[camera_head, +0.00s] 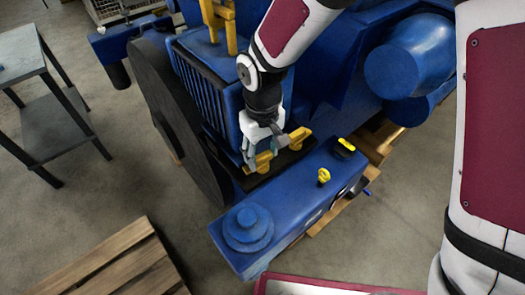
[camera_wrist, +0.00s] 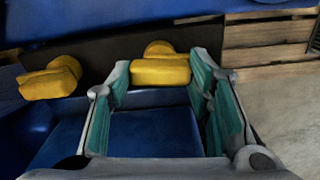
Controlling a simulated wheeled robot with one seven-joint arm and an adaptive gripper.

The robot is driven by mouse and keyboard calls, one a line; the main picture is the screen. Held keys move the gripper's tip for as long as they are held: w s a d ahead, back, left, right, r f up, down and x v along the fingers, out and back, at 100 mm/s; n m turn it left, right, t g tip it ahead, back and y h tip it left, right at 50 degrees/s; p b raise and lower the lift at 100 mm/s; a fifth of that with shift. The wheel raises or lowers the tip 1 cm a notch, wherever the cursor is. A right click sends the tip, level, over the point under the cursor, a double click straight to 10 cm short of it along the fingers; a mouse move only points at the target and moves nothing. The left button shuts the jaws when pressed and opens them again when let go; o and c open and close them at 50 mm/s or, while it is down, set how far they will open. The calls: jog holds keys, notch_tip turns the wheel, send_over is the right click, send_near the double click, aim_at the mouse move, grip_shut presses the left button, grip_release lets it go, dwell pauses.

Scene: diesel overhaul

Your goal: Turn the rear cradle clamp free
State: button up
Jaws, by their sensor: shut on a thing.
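Two yellow clamps sit side by side on a dark bar along the blue engine. My gripper (camera_head: 261,157) reaches down onto the left clamp in the head view (camera_head: 263,162), partly hiding it. In the wrist view, that clamp (camera_wrist: 160,71) lies between the teal-padded fingers of my gripper (camera_wrist: 159,78), which is shut on it. The other clamp (camera_head: 299,138) is free, to the right in the head view. It also shows at the left of the wrist view (camera_wrist: 50,82). I cannot tell from the pictures which clamp is the rear one.
A blue housing (camera_head: 290,205) with a yellow knob (camera_head: 323,176) and a yellow-topped black cap (camera_head: 345,147) lies close in front. A dark flywheel-like disc (camera_head: 180,120) stands at left. A grey table (camera_head: 58,118) and a wooden pallet (camera_head: 115,266) stand on the floor.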

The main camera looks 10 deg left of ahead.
aim_at(262, 155)
jog(key=shift+w+n, duration=0.1)
jog(key=shift+n, duration=0.4)
dwell(0.3)
jog(key=o, duration=0.9)
jog(key=shift+c, duration=0.2)
jog(key=shift+r, duration=0.15)
notch_tip(262, 155, up, 12)
